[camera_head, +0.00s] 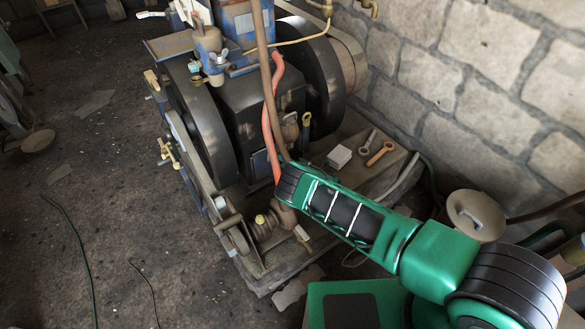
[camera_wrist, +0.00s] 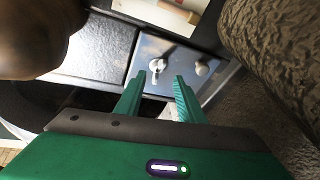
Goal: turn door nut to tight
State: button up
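The door nut (camera_wrist: 157,66) is a small pale wing-shaped nut on a grey-blue door plate (camera_wrist: 182,52) in the wrist view. My gripper (camera_wrist: 159,84) is open, with its two green fingers apart and pointing toward the plate. The nut appears just beyond the fingertips, between them but nearer the left finger. I see no contact. A rounded knob (camera_wrist: 202,67) sits on the plate to the right of the nut. In the head view, the door plate (camera_head: 259,163) shows low on the engine's side; my arm reaches it from the right, and the nut and fingers cannot be made out.
A red hose (camera_head: 268,125) and a brown pipe run down close to my wrist. Black flywheels (camera_head: 203,125) flank the engine. A white block (camera_head: 339,156) and wrenches (camera_head: 381,153) lie on the base to the right. A stone wall (camera_head: 470,110) stands behind.

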jog(key=shift+v, duration=2.7)
